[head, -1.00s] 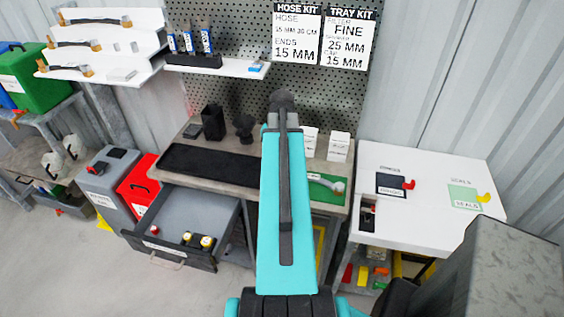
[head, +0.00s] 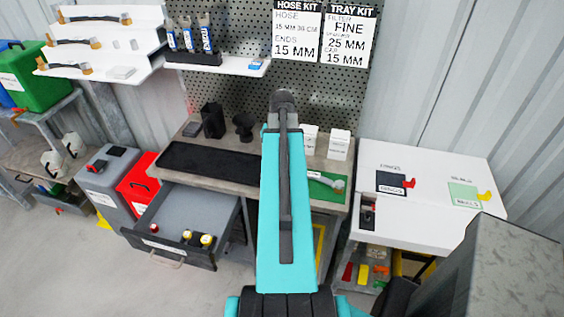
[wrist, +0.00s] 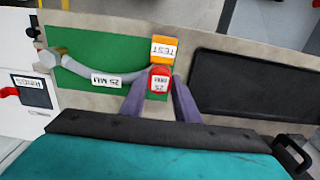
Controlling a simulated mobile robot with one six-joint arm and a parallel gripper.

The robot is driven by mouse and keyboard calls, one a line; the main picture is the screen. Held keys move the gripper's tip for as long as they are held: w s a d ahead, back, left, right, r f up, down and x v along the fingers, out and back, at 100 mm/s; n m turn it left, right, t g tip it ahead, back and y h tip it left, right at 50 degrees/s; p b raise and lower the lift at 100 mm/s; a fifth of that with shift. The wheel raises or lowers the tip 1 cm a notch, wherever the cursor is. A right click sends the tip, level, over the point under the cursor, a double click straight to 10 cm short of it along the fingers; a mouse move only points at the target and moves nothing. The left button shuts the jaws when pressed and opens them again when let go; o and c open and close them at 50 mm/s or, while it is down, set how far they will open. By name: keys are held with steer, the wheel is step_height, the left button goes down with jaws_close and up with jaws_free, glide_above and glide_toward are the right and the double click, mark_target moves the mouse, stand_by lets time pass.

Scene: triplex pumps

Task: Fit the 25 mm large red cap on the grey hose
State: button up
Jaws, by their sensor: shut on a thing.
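In the wrist view my gripper (wrist: 159,88) is shut on a red cap (wrist: 160,83) with a white label between its two purple fingers. The grey hose (wrist: 78,71) lies on a green mat (wrist: 100,45), with a metal hex fitting at its left end and a "25 MM" tag. Its right end reaches the cap's left side; I cannot tell whether the cap is around it. In the head view the hose (head: 322,180) shows on the bench right of my arm. My arm hides the gripper and cap there.
An orange block (wrist: 164,47) labelled "TEST" stands right beyond the cap. A black tray (wrist: 250,82) lies to its right. In the head view an open drawer (head: 165,258) holds several small caps, and a white table (head: 430,165) stands at right.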

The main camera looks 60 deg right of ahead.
steer(key=shift+f+b, duration=0.45)
steer(key=shift+f, duration=0.55)
steer(key=o, duration=1.1)
steer(key=shift+r, duration=0.2)
steer(key=shift+r+p, duration=1.05)
steer(key=shift+r, duration=0.15)
step_height(320, 180, up, 11)
steer(key=p, duration=0.3)
steer(key=shift+p, duration=0.4)
steer(key=shift+s, duration=0.15)
